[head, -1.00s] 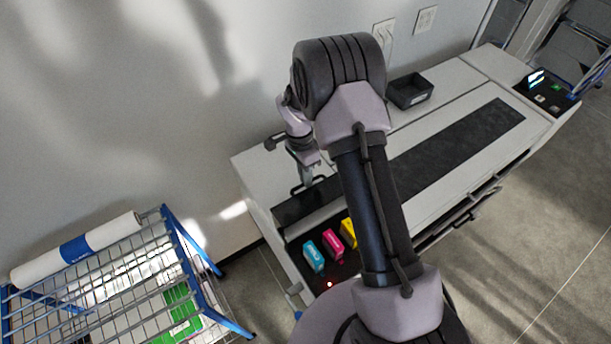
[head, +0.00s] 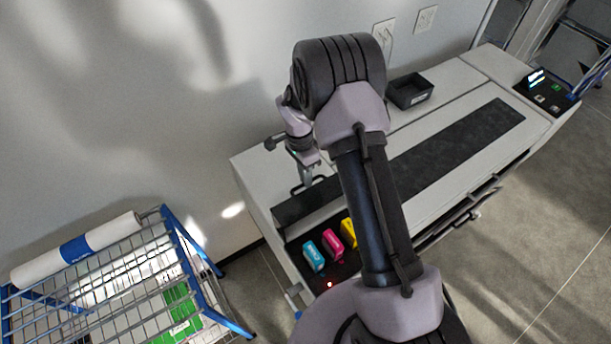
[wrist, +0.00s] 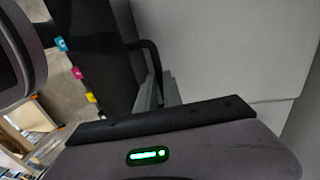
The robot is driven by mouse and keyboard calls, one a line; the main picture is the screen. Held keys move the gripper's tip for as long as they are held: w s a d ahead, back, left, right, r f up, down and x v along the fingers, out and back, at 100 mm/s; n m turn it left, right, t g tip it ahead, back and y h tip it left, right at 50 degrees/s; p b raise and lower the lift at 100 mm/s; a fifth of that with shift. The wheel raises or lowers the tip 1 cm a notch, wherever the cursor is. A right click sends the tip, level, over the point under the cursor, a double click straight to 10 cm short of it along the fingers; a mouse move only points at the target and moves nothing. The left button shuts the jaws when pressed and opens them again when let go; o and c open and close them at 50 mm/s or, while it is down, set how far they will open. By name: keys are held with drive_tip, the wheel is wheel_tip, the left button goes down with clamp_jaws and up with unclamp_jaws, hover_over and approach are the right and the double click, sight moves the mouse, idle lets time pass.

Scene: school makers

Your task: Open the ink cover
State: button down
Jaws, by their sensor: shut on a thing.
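The wide white printer (head: 440,125) stands against the wall. Cyan (head: 313,257), magenta (head: 333,243) and yellow (head: 348,231) ink cartridges show in a dark bay at its left end; they also show in the wrist view. My gripper (head: 305,180) is at the printer's left end, behind the dark strip. In the wrist view its fingers (wrist: 158,94) are closed on a black loop handle (wrist: 152,56) beside a pale panel (wrist: 215,50). The handle also shows in the head view (head: 296,188). I cannot tell the ink cover's edges or its angle; my arm hides part of the printer.
A blue-framed wire rack (head: 190,245) with a white paper roll (head: 110,240) stands at the left, apart from the printer. A black tray (head: 410,92) sits on the printer's top. A control panel (head: 545,92) is at its right end. The wall is close behind.

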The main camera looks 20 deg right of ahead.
drive_tip(key=shift+s+d+r+b, duration=0.2)
drive_tip(key=shift+s+r+b, duration=0.35)
drive_tip(key=shift+s, duration=0.1)
drive_tip(key=shift+s+d+r+b, duration=0.15)
drive_tip(key=shift+s+r+b, duration=0.3)
drive_tip(key=shift+s+b, duration=0.15)
drive_tip(key=c, duration=1.8)
unclamp_jaws()
drive_tip(key=shift+c, duration=0.2)
drive_tip(key=shift+o, duration=0.4)
wheel_tip(320, 180, up, 17)
drive_tip(key=w, duration=0.2)
drive_tip(key=shift+w+a, duration=0.4)
drive_tip(key=shift+r, duration=0.1)
